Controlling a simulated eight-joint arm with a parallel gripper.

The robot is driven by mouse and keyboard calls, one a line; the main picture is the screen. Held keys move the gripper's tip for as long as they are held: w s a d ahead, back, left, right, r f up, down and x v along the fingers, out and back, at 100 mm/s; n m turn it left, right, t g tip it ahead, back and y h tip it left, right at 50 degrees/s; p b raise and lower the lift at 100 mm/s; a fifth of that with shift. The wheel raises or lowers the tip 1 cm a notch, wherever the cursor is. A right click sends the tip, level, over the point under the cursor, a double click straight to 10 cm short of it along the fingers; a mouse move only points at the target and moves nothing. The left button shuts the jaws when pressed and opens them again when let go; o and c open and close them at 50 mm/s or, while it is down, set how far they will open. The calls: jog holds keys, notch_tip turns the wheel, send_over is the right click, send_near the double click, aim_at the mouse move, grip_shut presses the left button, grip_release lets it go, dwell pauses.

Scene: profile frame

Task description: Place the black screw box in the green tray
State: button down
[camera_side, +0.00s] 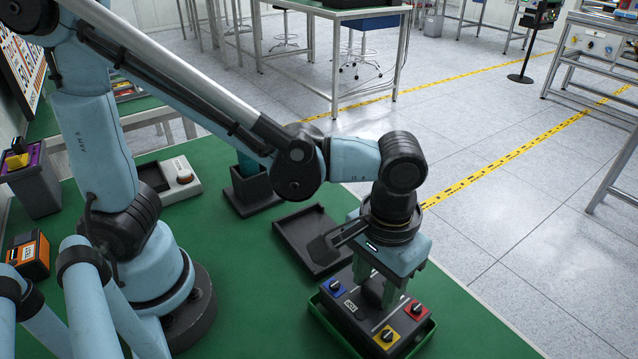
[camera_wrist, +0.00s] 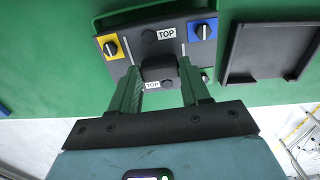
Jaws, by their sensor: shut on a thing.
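The black screw box (camera_side: 352,312) has coloured corner patches with black knobs, blue, yellow and red in the side view, and TOP labels. My gripper (camera_side: 385,288) points down and is shut on the box's raised middle grip. The wrist view shows my gripper (camera_wrist: 159,72) with a finger on each side of that grip, and the screw box (camera_wrist: 150,33) beneath. The green tray (camera_side: 318,312) shows as a rim around the box's lower edge, so the box is in or just over it. Whether the box touches the tray floor is hidden.
An empty black tray (camera_side: 300,222) lies just behind the green tray; it is at the right in the wrist view (camera_wrist: 262,62). A black holder (camera_side: 250,190) and a pale box with a knob (camera_side: 180,180) stand farther left. The green table's right edge is close to the tray.

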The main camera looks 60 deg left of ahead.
aim_at(376, 289)
jog(key=shift+f, duration=0.65)
jog(key=shift+f, duration=0.15)
jog(key=c, duration=0.5)
grip_release()
notch_tip(376, 289, up, 12)
jog(key=w+a+f+t, duration=0.1)
jog(key=a+t, duration=0.1)
jog(key=a, duration=0.4)
jog(key=a+f+t, duration=0.1)
jog(key=a+t, duration=0.1)
jog(key=a, duration=0.4)
jog(key=w+a+f+m+t, duration=0.1)
jog(key=a+f+t, duration=0.1)
jog(key=a, duration=0.5)
jog(key=shift+w+a+t, duration=0.1)
jog(key=shift+w+t, duration=0.25)
jog(key=shift+t, duration=0.25)
